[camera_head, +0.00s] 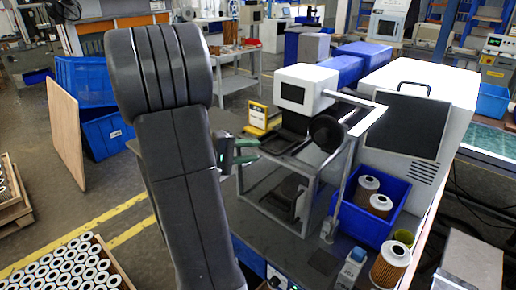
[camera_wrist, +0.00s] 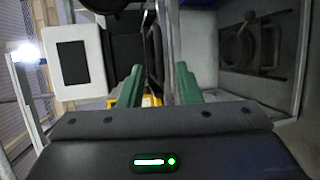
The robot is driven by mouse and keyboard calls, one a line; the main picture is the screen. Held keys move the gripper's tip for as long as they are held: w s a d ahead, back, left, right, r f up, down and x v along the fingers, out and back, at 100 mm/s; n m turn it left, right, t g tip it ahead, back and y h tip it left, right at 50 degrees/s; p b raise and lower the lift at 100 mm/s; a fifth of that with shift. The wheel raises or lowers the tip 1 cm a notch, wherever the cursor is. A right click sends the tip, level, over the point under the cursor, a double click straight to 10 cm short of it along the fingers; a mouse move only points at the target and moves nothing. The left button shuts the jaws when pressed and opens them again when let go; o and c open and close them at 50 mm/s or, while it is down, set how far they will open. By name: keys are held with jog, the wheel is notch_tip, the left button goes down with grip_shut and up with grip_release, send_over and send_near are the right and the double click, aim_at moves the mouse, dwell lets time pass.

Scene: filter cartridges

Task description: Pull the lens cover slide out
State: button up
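A white boxy unit (camera_head: 305,90) with a dark square window stands on a grey metal frame in the head view. It also shows at the upper left of the wrist view (camera_wrist: 92,42). A round black part (camera_head: 327,133) sits at its lower right. I cannot clearly tell which part is the lens cover slide. My gripper (camera_head: 244,152) has green fingers and is left of the unit in the head view. In the wrist view my gripper (camera_wrist: 157,84) has its fingers apart, with dark parts and a yellow object visible beyond the gap. I see nothing held.
A yellow sign-like object (camera_head: 262,117) stands left of the unit. A grey metal frame (camera_head: 306,190) is below it. A blue bin (camera_head: 365,222) holds filter cartridges (camera_head: 380,205). A large white cabinet (camera_head: 420,105) stands at the right. A wooden crate (camera_head: 112,262) of cartridges lies lower left.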

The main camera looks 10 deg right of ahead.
jog(key=x, duration=0.2)
jog(key=shift+d, duration=0.35)
grip_shut()
